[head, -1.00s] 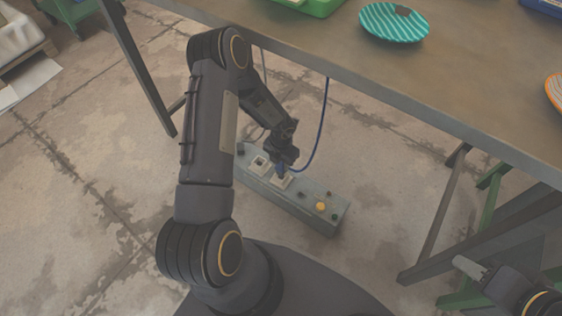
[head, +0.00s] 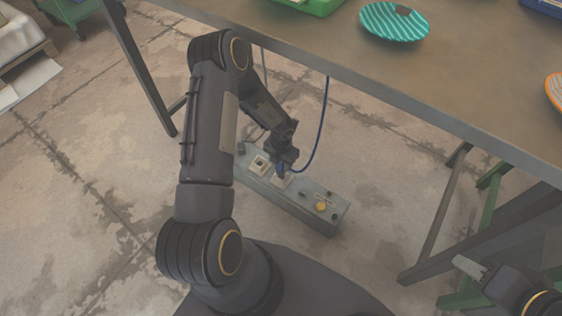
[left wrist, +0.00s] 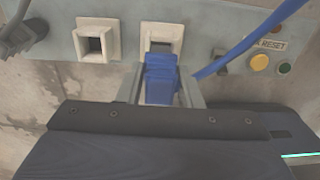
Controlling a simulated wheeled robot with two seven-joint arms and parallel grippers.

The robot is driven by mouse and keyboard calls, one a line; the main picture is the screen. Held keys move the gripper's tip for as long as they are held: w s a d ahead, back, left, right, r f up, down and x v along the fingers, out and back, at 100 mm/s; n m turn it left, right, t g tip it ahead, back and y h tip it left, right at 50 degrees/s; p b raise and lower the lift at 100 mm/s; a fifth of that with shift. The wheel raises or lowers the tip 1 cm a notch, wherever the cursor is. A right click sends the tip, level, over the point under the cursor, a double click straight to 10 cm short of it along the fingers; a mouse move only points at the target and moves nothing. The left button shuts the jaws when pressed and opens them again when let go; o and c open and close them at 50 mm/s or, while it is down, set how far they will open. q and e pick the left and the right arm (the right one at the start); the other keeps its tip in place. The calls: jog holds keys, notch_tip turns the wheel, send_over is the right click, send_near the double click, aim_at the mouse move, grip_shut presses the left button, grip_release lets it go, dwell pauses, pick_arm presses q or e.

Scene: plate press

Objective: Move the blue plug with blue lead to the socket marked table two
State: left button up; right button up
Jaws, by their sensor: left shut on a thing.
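My left gripper (head: 282,170) is shut on the blue plug (left wrist: 160,78), down at the socket box (head: 315,217) on the floor. In the left wrist view the plug sits between the two fingers, in front of the right one of two pale-framed sockets (left wrist: 161,33). Part of that socket's dark opening shows above the plug; I cannot tell whether the plug's tip is inside. The left socket (left wrist: 97,41) is empty. The blue lead (head: 325,118) rises toward the table edge. No table marking is readable. My right gripper (head: 470,267) is at the lower right, its jaw state unclear.
A grey plug-like part (left wrist: 20,33) is at the box's left end. A yellow button (head: 320,206) marked RESET and small knobs are at its right. The table (head: 450,90) above holds a teal ribbed plate (head: 392,24) and a green bin (head: 318,5). Floor around the box is clear.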

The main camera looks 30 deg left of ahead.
aim_at(282, 169)
pick_arm(q)
jog(key=shift+s+d+f+b, duration=0.15)
jog(key=shift+f+b, duration=0.3)
jog(key=shift+f, duration=0.7)
jog(key=shift+f+b, duration=0.35)
jog(key=shift+f, duration=0.3)
jog(key=o, duration=1.1)
jog(key=shift+r, duration=0.1)
jog(key=shift+r, duration=0.15)
